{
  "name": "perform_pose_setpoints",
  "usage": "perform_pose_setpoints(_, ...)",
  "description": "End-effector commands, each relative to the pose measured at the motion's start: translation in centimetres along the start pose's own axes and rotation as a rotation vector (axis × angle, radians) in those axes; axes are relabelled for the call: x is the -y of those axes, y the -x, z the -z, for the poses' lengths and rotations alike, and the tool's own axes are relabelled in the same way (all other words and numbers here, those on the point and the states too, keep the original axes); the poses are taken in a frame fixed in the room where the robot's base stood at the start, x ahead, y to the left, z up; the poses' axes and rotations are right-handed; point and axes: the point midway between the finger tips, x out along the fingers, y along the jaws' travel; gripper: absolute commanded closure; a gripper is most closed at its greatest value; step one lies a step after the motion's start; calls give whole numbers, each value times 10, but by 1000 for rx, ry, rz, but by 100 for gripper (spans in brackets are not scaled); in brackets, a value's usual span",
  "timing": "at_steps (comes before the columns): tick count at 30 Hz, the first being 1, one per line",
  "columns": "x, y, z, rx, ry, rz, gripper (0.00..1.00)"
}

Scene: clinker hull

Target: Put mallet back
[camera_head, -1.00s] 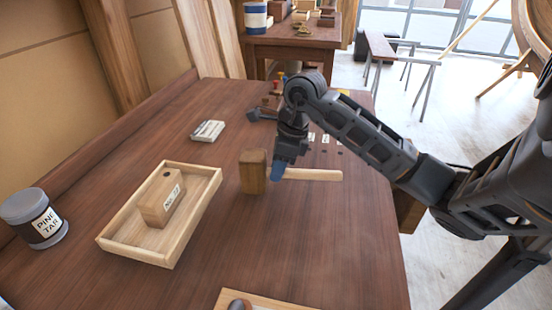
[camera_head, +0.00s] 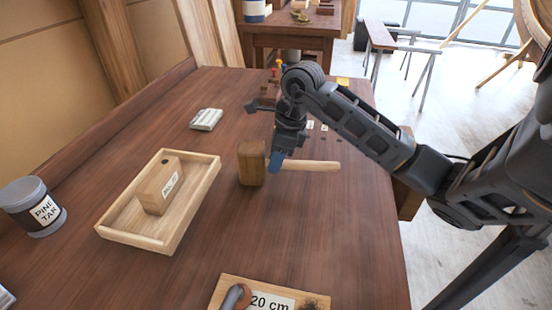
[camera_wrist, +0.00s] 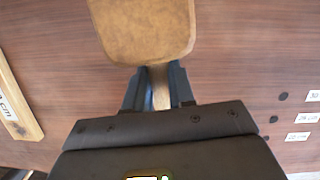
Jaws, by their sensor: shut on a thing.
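A wooden mallet has a blocky brown head (camera_head: 252,163) and a pale handle (camera_head: 318,166) that points right in the head view. My gripper (camera_head: 275,162) is shut on the handle close beside the head. The wrist view shows the mallet head (camera_wrist: 145,28) just beyond the fingers, with the handle between the two fingertips (camera_wrist: 157,88). I cannot tell whether the mallet touches the table. In the head view, labels and dark holes (camera_head: 323,128) lie partly hidden behind my arm; the wrist view shows several size labels (camera_wrist: 305,117) beside holes at the right.
A pine tar jar (camera_head: 33,207) is at far left. A small pale block (camera_head: 206,119) lies behind. A board marked "20 cm" (camera_head: 240,287) is at the front edge.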

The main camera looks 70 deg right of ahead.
Motion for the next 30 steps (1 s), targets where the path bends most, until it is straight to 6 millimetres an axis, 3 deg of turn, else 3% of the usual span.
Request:
perform_pose_setpoints(13,0,-6,1,1,0,0,100)
perform_pose_setpoints(14,0,-5,1,1,0,0,73)
perform_pose_setpoints(21,0,-5,1,1,0,0,50)
perform_pose_setpoints(23,0,-5,1,0,0,0,46)
perform_pose_setpoints(30,0,-3,1,-1,0,0,46)
